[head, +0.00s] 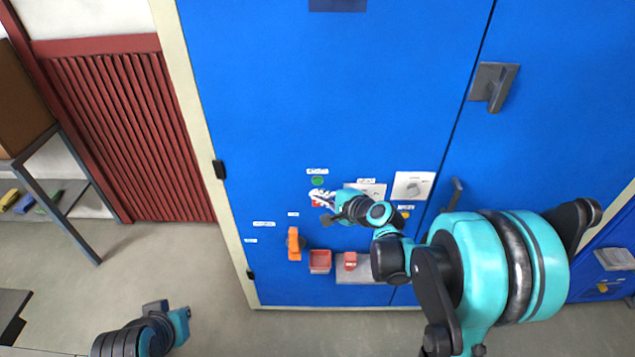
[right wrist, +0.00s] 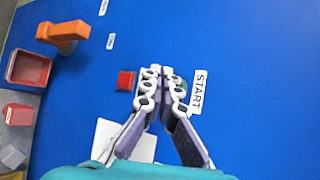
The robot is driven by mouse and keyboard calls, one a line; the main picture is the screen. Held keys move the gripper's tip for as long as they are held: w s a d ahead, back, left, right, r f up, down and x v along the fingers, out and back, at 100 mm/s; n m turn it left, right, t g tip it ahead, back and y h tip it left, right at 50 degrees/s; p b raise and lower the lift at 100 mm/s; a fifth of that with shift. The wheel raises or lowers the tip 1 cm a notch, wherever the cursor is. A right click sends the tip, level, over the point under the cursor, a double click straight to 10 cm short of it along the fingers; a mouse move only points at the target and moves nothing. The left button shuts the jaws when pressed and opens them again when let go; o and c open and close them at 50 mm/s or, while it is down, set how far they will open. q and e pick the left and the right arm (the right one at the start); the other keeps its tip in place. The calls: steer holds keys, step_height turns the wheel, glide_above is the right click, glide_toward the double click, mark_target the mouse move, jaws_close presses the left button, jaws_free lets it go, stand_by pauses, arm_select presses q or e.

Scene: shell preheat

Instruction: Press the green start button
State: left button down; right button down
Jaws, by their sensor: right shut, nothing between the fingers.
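The green start button (head: 318,181) is a small round disc on the blue cabinet front, below a small white label. In the right wrist view a START label (right wrist: 197,92) is beside it, and the button is mostly hidden behind my fingers, with a dark green edge showing. My right gripper (head: 315,196) is shut and empty. Its fingertips (right wrist: 162,72) point at the panel, over the button in the wrist view and just below it in the head view. I cannot tell whether they touch. My left gripper's fingers are not seen; part of my left arm shows at bottom left.
A red button (right wrist: 125,80) is close to the fingertips. An orange handle (head: 294,244), a red bin (head: 320,261) and a small red object (head: 350,261) are lower on the cabinet. A white dial plate (head: 413,187) is right of my gripper. A shelf (head: 75,195) stands at left.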

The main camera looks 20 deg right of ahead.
steer(key=s, duration=0.2)
steer(key=shift+s+a, duration=0.35)
steer(key=shift+a, duration=0.05)
stand_by(0.5)
steer(key=s+r+n+g+h, duration=0.1)
steer(key=s+n+g+h, duration=0.3)
steer(key=s+n, duration=1.3)
steer(key=shift+s+r+g+h, duration=0.4)
steer(key=shift+s+h, duration=0.2)
steer(key=shift+s, duration=2.7)
steer(key=shift+d, duration=0.1)
